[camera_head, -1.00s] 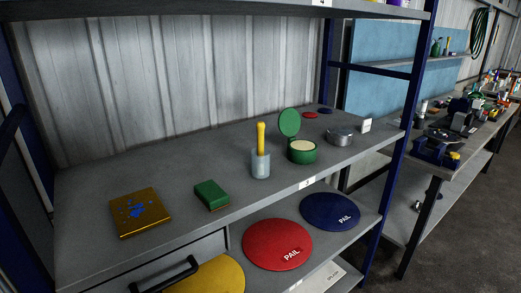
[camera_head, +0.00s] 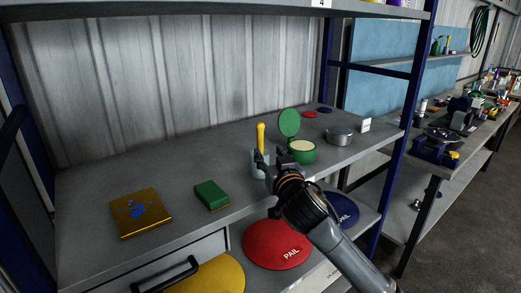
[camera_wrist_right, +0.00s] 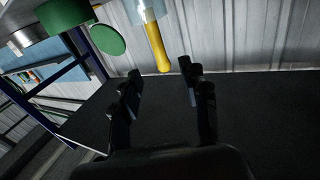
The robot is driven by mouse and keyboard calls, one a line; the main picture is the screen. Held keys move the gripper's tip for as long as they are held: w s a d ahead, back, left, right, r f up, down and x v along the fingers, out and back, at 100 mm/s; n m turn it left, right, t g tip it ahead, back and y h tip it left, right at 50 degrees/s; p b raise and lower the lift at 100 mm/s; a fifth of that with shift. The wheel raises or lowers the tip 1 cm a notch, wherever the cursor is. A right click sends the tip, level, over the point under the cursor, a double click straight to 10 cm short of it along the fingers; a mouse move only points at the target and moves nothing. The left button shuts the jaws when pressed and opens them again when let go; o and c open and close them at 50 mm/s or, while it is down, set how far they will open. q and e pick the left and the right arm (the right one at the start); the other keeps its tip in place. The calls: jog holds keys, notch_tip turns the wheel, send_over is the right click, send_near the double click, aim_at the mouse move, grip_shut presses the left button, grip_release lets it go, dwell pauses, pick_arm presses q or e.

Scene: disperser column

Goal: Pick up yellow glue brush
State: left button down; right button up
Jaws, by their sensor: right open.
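The yellow glue brush (camera_head: 261,136) stands upright in a clear cup (camera_head: 257,160) on the grey shelf, its handle sticking up. My right gripper (camera_head: 266,168) is in front of the cup in the head view and hides part of it. In the right wrist view, tilted and nearly upside down, the brush handle (camera_wrist_right: 158,47) and the cup (camera_wrist_right: 147,10) lie beyond the fingertips. The right gripper (camera_wrist_right: 160,74) is open there, with nothing between its fingers. The brush's lower end is hidden in the head view. My left gripper is not in view.
A green tin (camera_head: 302,152) with its lid raised stands just right of the cup, with a metal tin (camera_head: 339,136) beyond. A green block (camera_head: 211,195) and a yellow square (camera_head: 141,212) lie to the left. A shelf edge (camera_head: 150,8) runs overhead.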

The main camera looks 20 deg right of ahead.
aim_at(261, 137)
jog(key=w+p, duration=0.1)
jog(key=w, duration=0.5)
jog(key=shift+d, duration=0.1)
jog(key=shift+w+d+r+p, duration=0.1)
jog(key=shift+w+r+p, duration=0.1)
jog(key=shift+w+p, duration=0.4)
jog(key=w+p, duration=0.2)
jog(key=w, duration=0.1)
jog(key=shift+d, duration=0.2)
jog(key=shift+w, duration=0.6)
jog(key=shift+c, duration=0.2)
grip_shut()
